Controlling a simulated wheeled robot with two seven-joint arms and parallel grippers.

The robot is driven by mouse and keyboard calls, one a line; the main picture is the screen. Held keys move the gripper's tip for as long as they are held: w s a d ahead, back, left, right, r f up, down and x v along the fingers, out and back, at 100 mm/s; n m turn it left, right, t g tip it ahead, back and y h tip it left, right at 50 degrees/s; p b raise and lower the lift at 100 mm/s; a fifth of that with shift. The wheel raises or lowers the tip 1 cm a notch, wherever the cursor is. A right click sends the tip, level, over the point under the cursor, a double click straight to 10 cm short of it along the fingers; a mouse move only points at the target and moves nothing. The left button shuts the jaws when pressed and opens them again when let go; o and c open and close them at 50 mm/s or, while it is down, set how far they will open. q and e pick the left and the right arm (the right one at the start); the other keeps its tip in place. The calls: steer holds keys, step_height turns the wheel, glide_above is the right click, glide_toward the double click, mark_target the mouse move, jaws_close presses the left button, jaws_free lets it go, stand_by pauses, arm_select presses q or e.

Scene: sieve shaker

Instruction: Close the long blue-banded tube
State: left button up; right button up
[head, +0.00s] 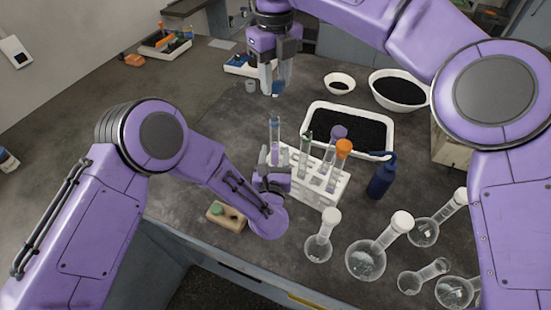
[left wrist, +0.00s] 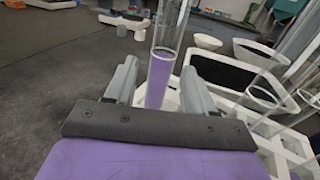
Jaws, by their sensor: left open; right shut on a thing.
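The long blue-banded tube (head: 275,130) stands upright at the left end of the white rack (head: 328,197), with purple liquid low in it and no cap on top. My left gripper (head: 271,160) is open with its fingers on either side of this tube. In the left wrist view the tube (left wrist: 163,75) shows between the two fingers (left wrist: 160,68); whether they touch it cannot be told. My right gripper (head: 276,88) is shut on a small blue cap (head: 276,91), above and apart from the tube's mouth.
Other tubes in the rack include one with an orange cap (head: 343,146). A tray of dark grains (head: 309,122) lies behind, a blue bottle (head: 382,178) to the right. Several flasks (head: 366,262) stand at front right. A tan block (head: 226,222) with a green piece lies front left.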

arm_select(q)
steer(key=shift+w+r, duration=0.2)
steer(key=shift+w, duration=0.1)
arm_select(e)
steer(key=shift+s+r, duration=0.15)
steer(key=shift+s, duration=0.15)
arm_select(q)
steer(key=shift+w, duration=0.15)
steer(key=shift+w+f, duration=0.25)
steer(key=shift+w, duration=0.25)
arm_select(e)
steer(key=shift+w+a+f, duration=0.1)
steer(key=shift+w+f, duration=0.15)
steer(key=shift+w, duration=0.2)
arm_select(q)
steer(key=shift+s+r, duration=0.15)
steer(key=shift+s, duration=0.1)
jaws_close()
arm_select(e)
steer(key=shift+s+r, duration=0.2)
steer(key=shift+s, duration=0.1)
arm_select(q)
steer(key=shift+w, duration=0.1)
arm_select(e)
steer(key=shift+w+f, duration=0.1)
steer(key=shift+f, duration=2.5)
steer(key=shift+f, duration=0.85)
steer(key=shift+f, duration=0.55)
